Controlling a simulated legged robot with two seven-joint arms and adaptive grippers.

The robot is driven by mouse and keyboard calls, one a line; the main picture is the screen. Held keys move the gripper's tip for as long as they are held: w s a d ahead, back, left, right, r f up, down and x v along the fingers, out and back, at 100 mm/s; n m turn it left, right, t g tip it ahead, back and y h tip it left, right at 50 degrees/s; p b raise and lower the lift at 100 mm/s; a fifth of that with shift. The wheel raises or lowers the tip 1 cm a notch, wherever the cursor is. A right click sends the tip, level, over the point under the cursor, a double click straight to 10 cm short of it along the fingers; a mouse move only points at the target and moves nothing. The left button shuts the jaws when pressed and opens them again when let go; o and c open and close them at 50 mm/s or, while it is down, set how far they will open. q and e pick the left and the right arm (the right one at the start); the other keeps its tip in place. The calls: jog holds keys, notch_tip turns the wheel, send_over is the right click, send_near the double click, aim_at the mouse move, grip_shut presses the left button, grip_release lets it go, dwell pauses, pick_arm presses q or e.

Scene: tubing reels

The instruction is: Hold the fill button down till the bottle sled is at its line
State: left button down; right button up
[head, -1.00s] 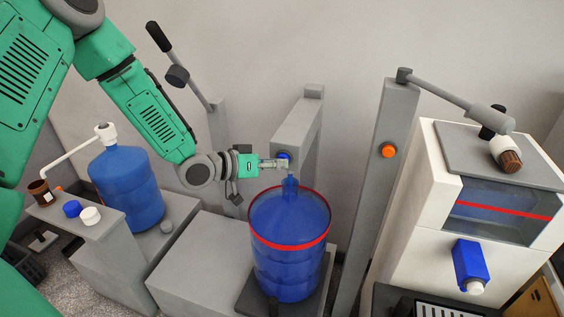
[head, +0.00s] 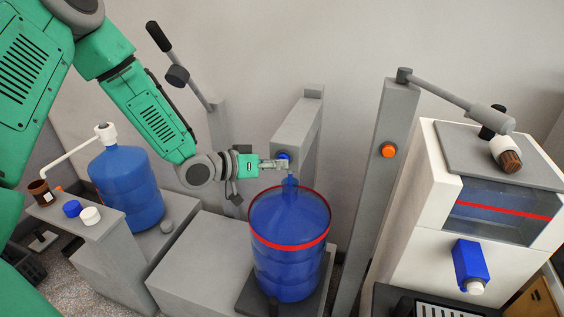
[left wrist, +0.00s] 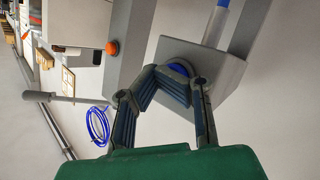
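A large blue bottle (head: 290,270) with a red ring line (head: 290,246) around its upper part stands upright on a dark sled (head: 250,298) at centre. Its contents level is hard to tell through the blue wall. The blue fill button (head: 283,155) is on a grey post behind the bottle; it also shows in the left wrist view (left wrist: 179,66). My left gripper (head: 280,164) is at the button, its fingertips covering part of it and seeming to touch it. Its fingers look shut together with nothing between them. My right gripper is not in view.
A second blue bottle (head: 125,185) stands at left by a ledge with small caps. A grey post with an orange button (head: 388,150) and a white machine (head: 430,200) stand at right. A lever (head: 180,70) rises behind my arm.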

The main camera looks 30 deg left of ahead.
pick_arm(q)
jog(key=shift+s, duration=0.1)
dwell(0.8)
jog(key=shift+s+d+p, duration=0.25)
jog(key=shift+s+p, duration=0.1)
jog(key=shift+s, duration=0.65)
jog(key=shift+s+d+p, duration=0.15)
jog(key=shift+s+d, duration=0.05)
jog(key=shift+s, duration=0.6)
jog(key=shift+s+d+p, duration=0.2)
jog(key=shift+s, duration=0.65)
jog(key=shift+s+d+p, duration=0.15)
jog(key=shift+s+d, duration=0.05)
jog(key=shift+s, duration=0.6)
jog(key=s+d+f+g+y+b, duration=0.1)
jog(key=s+d+f+g+y, duration=0.15)
jog(key=s+f, duration=0.5)
jog(key=s+d+f+g+y+b, duration=0.1)
jog(key=s+f+g, duration=0.35)
jog(key=f, duration=0.55)
jog(key=s+f+g+y, duration=0.2)
jog(key=s+f, duration=0.1)
jog(key=s, duration=0.5)
jog(key=s+f+g+y+b, duration=0.1)
jog(key=s+f+g, duration=0.2)
jog(key=s, duration=0.5)
jog(key=shift+a+f+y, duration=0.3)
jog(key=shift+f+y, duration=0.05)
jog(key=shift+f, duration=0.45)
